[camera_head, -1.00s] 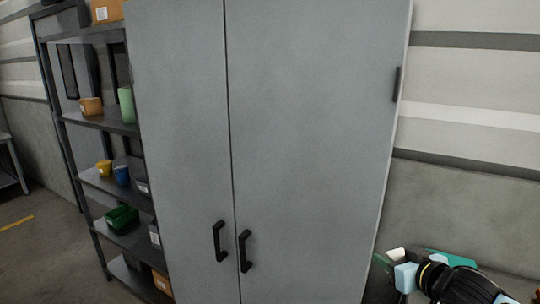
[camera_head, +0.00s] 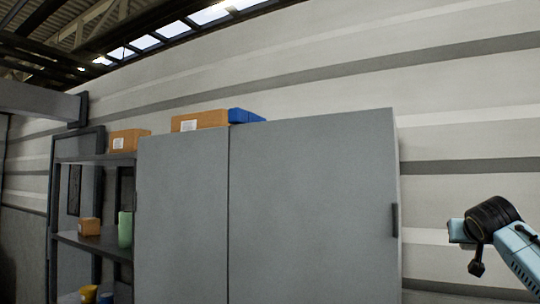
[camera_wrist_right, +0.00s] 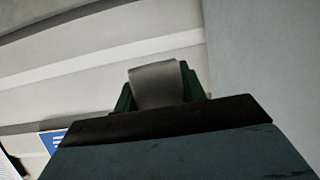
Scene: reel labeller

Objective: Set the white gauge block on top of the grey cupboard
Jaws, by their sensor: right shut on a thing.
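The grey cupboard (camera_head: 310,210) fills the middle of the head view, with its doors shut. Its top surface is seen edge-on, so the bare part of it cannot be made out. The gauge block (camera_wrist_right: 157,84) looks grey-white in the wrist view, between the dark green fingers of my right gripper (camera_wrist_right: 158,90), which is shut on it. A plain grey face at the right of the wrist view may be the cupboard's side. In the head view my right arm shows right of the cupboard, but I cannot make out its gripper or the block. My left gripper is out of view.
A cardboard box (camera_head: 200,121) and a blue box (camera_head: 246,116) stand on the cupboard's top, left of its middle. A dark shelf rack (camera_head: 92,158) with another cardboard box (camera_head: 128,141) on it stands left of the cupboard. Above the cupboard's right part is free room.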

